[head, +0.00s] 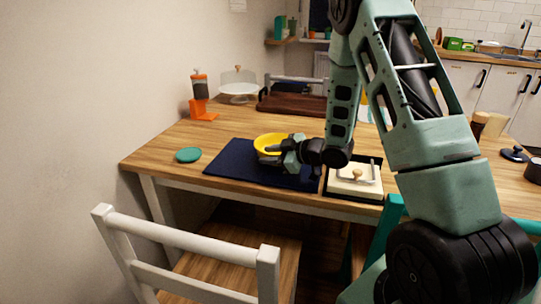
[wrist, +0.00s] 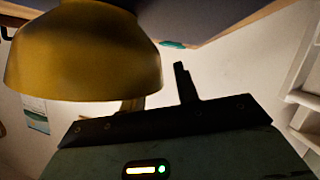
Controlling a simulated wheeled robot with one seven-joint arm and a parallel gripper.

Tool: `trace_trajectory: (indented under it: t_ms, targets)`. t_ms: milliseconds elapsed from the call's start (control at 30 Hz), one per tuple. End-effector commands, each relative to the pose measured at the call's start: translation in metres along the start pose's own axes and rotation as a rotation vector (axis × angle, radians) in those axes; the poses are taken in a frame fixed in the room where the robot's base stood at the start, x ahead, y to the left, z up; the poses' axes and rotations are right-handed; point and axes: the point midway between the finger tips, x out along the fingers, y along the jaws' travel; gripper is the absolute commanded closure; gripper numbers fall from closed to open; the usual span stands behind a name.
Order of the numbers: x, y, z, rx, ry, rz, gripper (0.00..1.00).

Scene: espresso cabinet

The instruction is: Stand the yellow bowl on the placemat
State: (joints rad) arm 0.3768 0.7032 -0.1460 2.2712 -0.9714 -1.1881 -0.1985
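The yellow bowl (head: 270,142) is upright at the back right part of the dark blue placemat (head: 232,168). Its underside is partly hidden by my gripper, so I cannot tell if it touches the mat. In the wrist view the bowl (wrist: 85,55) fills the upper left. My gripper (head: 272,154) is at the bowl's near right side. In the wrist view my gripper (wrist: 157,95) has its fingers spread. One finger stands clear of the bowl's outer wall with a visible gap; the other is partly hidden behind the rim.
A teal coaster (head: 188,155) lies left of the mat. A black-edged tray with a cream box (head: 354,178) stands close on the right. An orange grinder (head: 200,95), a cake stand (head: 239,88) and a dark brown tray (head: 290,103) are behind. A white chair (head: 185,250) stands in front.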

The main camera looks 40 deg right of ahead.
Motion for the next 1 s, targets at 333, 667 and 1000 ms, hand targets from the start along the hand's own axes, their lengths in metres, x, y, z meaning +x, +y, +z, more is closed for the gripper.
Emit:
trace_trajectory:
  t_ms: [333, 667, 1000]
  targets:
    - [-0.015, 0.002, -0.003, 0.002, -0.001, 0.003, 0.69]
    - [-0.066, 0.002, -0.003, 0.002, -0.001, 0.002, 0.69]
    - [-0.076, 0.001, -0.003, 0.001, 0.0, 0.0, 0.69]
